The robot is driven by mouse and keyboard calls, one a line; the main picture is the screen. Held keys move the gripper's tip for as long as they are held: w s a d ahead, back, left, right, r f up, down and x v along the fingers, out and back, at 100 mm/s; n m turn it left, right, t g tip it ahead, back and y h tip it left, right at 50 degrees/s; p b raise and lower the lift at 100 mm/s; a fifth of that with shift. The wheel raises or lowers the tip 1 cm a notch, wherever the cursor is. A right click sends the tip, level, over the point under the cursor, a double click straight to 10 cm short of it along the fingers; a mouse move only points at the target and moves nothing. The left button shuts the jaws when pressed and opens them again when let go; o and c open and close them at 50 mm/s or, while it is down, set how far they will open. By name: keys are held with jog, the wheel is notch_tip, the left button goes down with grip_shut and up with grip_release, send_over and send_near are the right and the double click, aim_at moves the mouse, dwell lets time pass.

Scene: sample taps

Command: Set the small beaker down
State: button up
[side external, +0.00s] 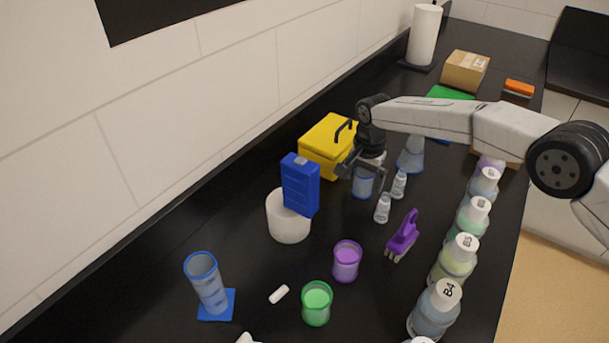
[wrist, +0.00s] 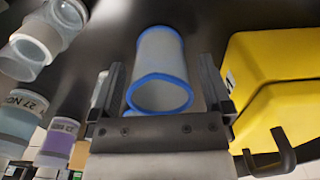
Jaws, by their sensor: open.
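The small beaker (side external: 362,187), clear with a blue rim, is on the black counter beneath my gripper (side external: 363,174) in the side external view. My gripper hides its upper part there. In the wrist view the beaker (wrist: 160,60) lies between the two fingers of my gripper (wrist: 160,78), with its blue rim toward the camera. The fingers are open, one on each side of it, with visible gaps.
A yellow case (side external: 328,142) stands close on the left. Small vials (side external: 382,208) and a flask (side external: 411,155) are close on the right. A white bin (side external: 288,222) holds a blue box (side external: 300,185). Labelled bottles (side external: 453,258) line the counter's right edge.

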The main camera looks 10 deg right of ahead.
notch_tip(320, 180, up, 12)
dwell(0.6)
dwell(0.5)
